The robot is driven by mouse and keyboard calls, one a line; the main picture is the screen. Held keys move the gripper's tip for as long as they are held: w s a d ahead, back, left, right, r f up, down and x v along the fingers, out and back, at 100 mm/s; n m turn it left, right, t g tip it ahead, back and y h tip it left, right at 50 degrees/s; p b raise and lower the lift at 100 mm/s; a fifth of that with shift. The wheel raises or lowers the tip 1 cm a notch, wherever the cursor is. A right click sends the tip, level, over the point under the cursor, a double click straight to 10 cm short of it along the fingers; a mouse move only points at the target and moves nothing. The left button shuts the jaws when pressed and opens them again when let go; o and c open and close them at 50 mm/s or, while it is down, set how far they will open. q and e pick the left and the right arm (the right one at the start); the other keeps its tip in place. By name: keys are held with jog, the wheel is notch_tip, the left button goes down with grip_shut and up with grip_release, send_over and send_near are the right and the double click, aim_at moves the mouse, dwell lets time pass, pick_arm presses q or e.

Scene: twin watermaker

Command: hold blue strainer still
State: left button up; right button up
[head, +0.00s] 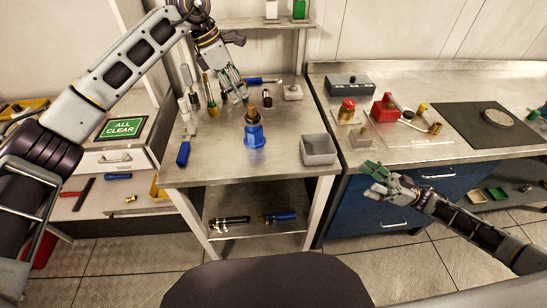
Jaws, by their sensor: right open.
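A blue strainer (254,137) with a brownish fitting on top stands upright on the metal worktable (212,165), in the middle of the head view. My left gripper (237,95) hangs above the table, just up and to the left of the strainer, and appears apart from it. Its fingers point down, and whether they are open or shut is unclear at this size. My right gripper (372,178) is open and empty. It is in front of the right bench's blue cabinet, well to the right of the strainer.
A grey open bin (318,149) sits right of the strainer. The right bench holds a red device (385,108) and a dark mat (460,124). The table's front is mostly clear.

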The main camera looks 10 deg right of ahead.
jog(key=w+a+r+g+y, duration=0.1)
jog(key=a+r+g, duration=0.15)
jog(key=r, duration=0.55)
jog(key=a+r+g+y, duration=0.1)
jog(key=a+r, duration=0.2)
jog(key=r, duration=0.5)
jog(key=w+a+f+n+t+h, duration=0.2)
jog(key=w+a+n+t, duration=0.1)
jog(key=a+n, duration=0.3)
jog(key=w+a+f+n+t+h, duration=0.1)
jog(key=w+a+n+t+h, duration=0.15)
jog(key=a+n, duration=0.35)
jog(key=w+a+r+n+t+h, duration=0.4)
jog(key=n+t+h, duration=0.2)
jog(key=n+t, duration=0.2)
jog(key=a+f+n+h, duration=0.2)
jog(key=f, duration=0.2)
jog(key=s+a+f+n+h, duration=0.1)
jog(key=a+f+h, duration=0.1)
jog(key=f, duration=0.2)
jog(key=a+f+n+t+h, duration=0.1)
jog(key=f+n+h, duration=0.1)
jog(key=f, duration=0.2)
jog(key=shift+s+a+f+n, duration=0.25)
jog(key=shift+a+f+n, duration=0.05)
jog(key=shift+a+f, duration=0.1)
jog(key=shift+s+a+f+n+h, duration=0.35)
jog(key=shift+s+f+n, duration=0.05)
jog(key=shift+f, duration=0.15)
